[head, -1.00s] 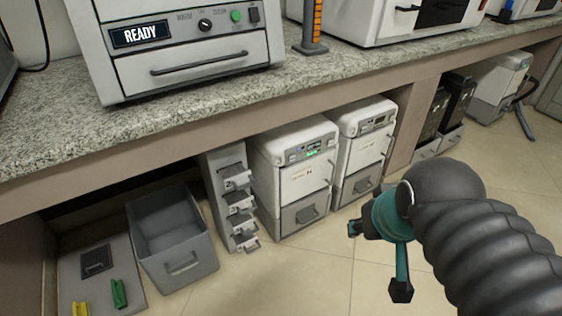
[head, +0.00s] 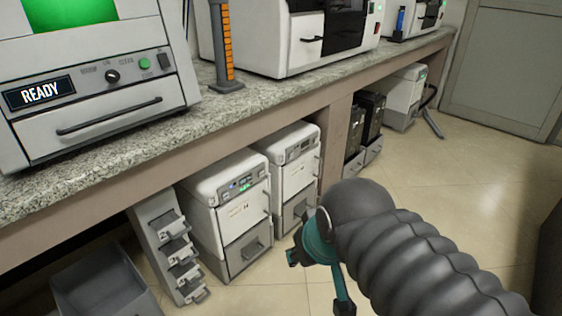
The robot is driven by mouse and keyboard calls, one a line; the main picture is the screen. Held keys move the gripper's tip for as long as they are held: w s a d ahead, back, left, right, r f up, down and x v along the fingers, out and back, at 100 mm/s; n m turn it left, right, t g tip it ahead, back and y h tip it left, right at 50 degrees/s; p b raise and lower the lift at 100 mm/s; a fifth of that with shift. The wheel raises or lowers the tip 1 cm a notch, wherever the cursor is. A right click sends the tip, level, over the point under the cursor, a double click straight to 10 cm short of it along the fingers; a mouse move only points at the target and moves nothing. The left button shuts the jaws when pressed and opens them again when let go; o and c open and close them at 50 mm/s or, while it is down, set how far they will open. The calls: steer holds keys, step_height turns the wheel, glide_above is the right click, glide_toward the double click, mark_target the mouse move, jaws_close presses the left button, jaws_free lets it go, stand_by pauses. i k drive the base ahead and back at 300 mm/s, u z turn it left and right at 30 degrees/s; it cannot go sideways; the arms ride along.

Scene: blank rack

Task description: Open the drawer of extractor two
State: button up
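Two white units with grey lower drawers stand side by side on the floor under the counter. I cannot read which is extractor two. The left unit (head: 233,196) has a lit green display, and its grey drawer (head: 246,250) looks shut. The right unit (head: 293,172) is set just behind it along the row, with its grey drawer (head: 296,213) also looking shut. My gripper (head: 318,281) is in front and to the right of them, apart from both. Its two teal and dark fingers are spread, and nothing shows between them.
A grey stepped rack (head: 168,245) and an open grey bin (head: 105,285) are left of the units. Dark boxes (head: 365,130) stand farther right. The granite counter (head: 150,150) overhangs, carrying a machine reading READY (head: 100,110). The tiled floor (head: 450,170) is clear at right.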

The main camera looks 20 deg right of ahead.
mark_target(293, 210)
steer(key=z, duration=1.4)
steer(key=i, duration=1)
steer(key=u, duration=1.2)
